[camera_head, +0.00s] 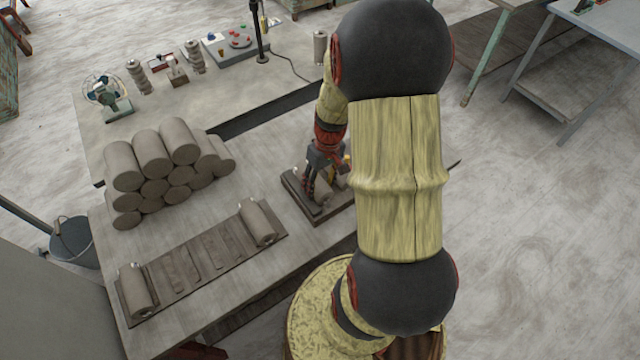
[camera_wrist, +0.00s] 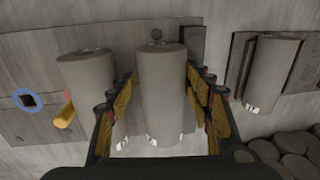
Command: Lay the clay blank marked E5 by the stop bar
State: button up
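My gripper (camera_head: 318,190) is low over a dark tray at the right of the workbench. In the wrist view its fingers (camera_wrist: 160,88) stand on both sides of a grey clay blank (camera_wrist: 160,75). Their tips lie close along its sides; whether they press on it I cannot tell. In the head view this blank (camera_head: 322,194) is partly covered by the fingers. White labels on its near end are too small to read, so I cannot tell if it is E5. A second blank (camera_wrist: 85,80) lies to its left. I cannot pick out the stop bar.
A slatted board (camera_head: 190,263) carries one blank (camera_head: 135,290) at its left end and another (camera_head: 257,222) at its right. Several blanks are stacked (camera_head: 140,160) behind it. The dark tray (camera_head: 291,184) is partly hidden by my arm. A yellow cylinder (camera_wrist: 65,115) is beside the left blank.

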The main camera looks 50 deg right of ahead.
jog(key=o, duration=0.3)
jog(key=shift+f, duration=0.1)
notch_tip(320, 180, up, 12)
jog(key=d, duration=0.1)
jog(key=shift+s+d, duration=0.2)
jog(key=shift+d, duration=0.05)
dwell(0.3)
dwell(0.8)
jog(key=s+a+r+n+t, duration=0.1)
jog(key=s+a+r+t, duration=0.1)
jog(key=a+r, duration=0.6)
jog(key=s+a+r+n+t+h, duration=0.1)
jog(key=s+a+r+t, duration=0.1)
jog(key=a+r, duration=0.7)
jog(key=a+t, duration=0.1)
jog(key=a, duration=0.5)
jog(key=shift+s+a+r+n, duration=0.2)
jog(key=shift+a+n, duration=0.1)
jog(key=shift+n, duration=0.1)
